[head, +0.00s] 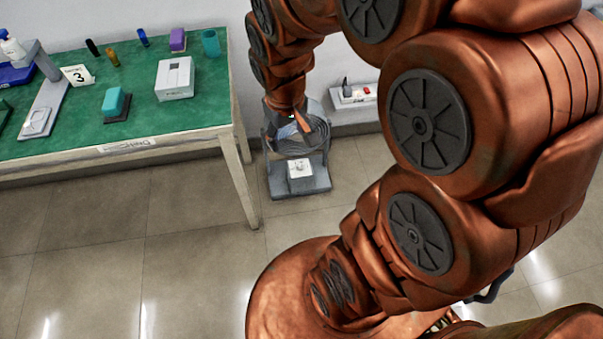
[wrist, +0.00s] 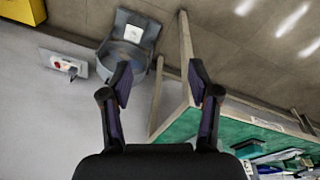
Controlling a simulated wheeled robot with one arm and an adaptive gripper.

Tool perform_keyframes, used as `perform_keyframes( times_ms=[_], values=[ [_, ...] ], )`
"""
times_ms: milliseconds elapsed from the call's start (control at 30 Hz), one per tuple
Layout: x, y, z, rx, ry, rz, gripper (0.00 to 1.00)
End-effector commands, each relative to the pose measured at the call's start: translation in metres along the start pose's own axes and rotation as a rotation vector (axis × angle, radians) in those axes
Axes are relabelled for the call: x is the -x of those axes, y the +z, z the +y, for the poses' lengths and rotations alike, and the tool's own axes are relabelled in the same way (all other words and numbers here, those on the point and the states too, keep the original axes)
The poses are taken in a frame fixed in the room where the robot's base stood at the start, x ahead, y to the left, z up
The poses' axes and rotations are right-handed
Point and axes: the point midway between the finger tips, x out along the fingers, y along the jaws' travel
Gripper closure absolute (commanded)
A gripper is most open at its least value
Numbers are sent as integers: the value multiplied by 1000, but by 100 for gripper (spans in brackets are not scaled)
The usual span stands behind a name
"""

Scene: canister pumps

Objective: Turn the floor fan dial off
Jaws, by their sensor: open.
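The floor fan (head: 318,183) is grey and stands on the floor right of the table, with a round cage above a flat base. Its white dial plate (head: 299,169) lies on the base; the dial's setting is too small to read. My gripper (head: 297,122) is above the fan in the head view and overlaps its cage, so part of the cage is hidden. In the wrist view my gripper (wrist: 160,80) is open and empty. There the fan (wrist: 112,47) lies ahead, up and left of the fingers, and its dial plate (wrist: 134,33) faces me, apart from the fingers.
A green-topped table (head: 130,70) with a white box (head: 175,78), a teal block (head: 115,102) and other items stands left of the fan. A wall panel (head: 350,99) with a red switch and dark lever is behind it. The floor in front is clear.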

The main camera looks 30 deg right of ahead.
Motion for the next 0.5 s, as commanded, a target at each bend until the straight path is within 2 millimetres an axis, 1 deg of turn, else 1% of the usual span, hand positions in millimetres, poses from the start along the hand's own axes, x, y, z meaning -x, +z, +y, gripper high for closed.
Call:
perform_keyframes(
  times_ms=[33,300,467,500],
  values=[
    [-26,-14,6,1,4,20,39],
    [-114,-94,38,27,32,177,39],
    [-169,-134,56,43,41,269,39],
    [-184,-142,61,47,42,289,39]
  ],
)
